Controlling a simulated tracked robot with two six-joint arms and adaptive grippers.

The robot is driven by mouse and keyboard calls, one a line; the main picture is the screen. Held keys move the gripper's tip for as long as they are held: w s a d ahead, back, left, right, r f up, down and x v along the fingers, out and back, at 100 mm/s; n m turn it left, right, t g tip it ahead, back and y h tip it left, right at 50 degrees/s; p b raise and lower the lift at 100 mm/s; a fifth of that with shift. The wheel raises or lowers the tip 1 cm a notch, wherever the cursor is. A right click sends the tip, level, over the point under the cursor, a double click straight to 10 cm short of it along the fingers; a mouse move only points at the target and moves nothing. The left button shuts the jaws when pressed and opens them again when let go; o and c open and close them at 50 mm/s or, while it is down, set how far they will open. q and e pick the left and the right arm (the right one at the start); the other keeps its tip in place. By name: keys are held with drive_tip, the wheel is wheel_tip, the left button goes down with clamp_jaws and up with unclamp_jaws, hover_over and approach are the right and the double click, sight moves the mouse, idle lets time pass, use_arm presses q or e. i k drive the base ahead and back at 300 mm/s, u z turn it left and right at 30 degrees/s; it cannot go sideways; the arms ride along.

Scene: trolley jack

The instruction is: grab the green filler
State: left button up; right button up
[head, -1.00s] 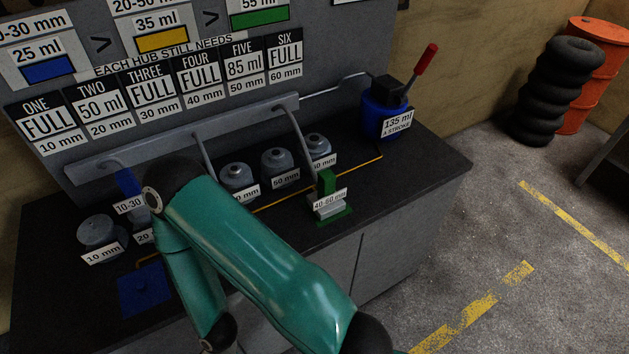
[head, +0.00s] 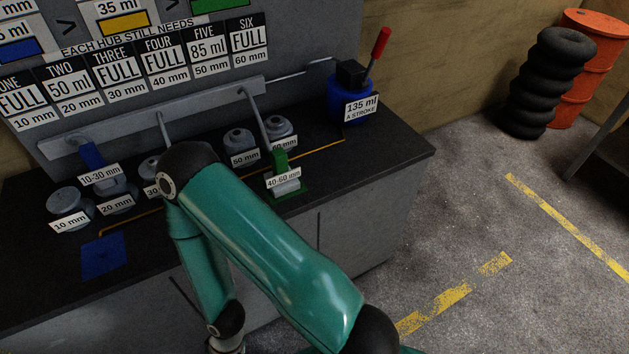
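The green filler (head: 280,161) stands upright on a green mat (head: 302,193) on the dark bench. It has a white label reading 40-60 mm, and a grey rod runs from it up to the wall rail. A teal arm of mine reaches in from the bottom right, bends at a black joint left of the filler, and drops toward the bottom edge. Its gripper is out of view, as is my other gripper. Nothing of mine touches the filler in this view.
The blue filler (head: 92,155) is at the left, with a blue mat (head: 103,256) in front. Grey hubs (head: 240,146) stand in a row behind a yellow line. A blue jack pump (head: 345,100) with a red lever stands at the back right. Bench space right of the green mat is clear.

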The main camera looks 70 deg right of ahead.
sight(282, 180)
drive_tip(key=u, duration=0.05)
drive_tip(key=k, duration=0.65)
drive_tip(key=z, duration=0.55)
drive_tip(key=i, duration=0.7)
drive_tip(key=z, duration=0.4)
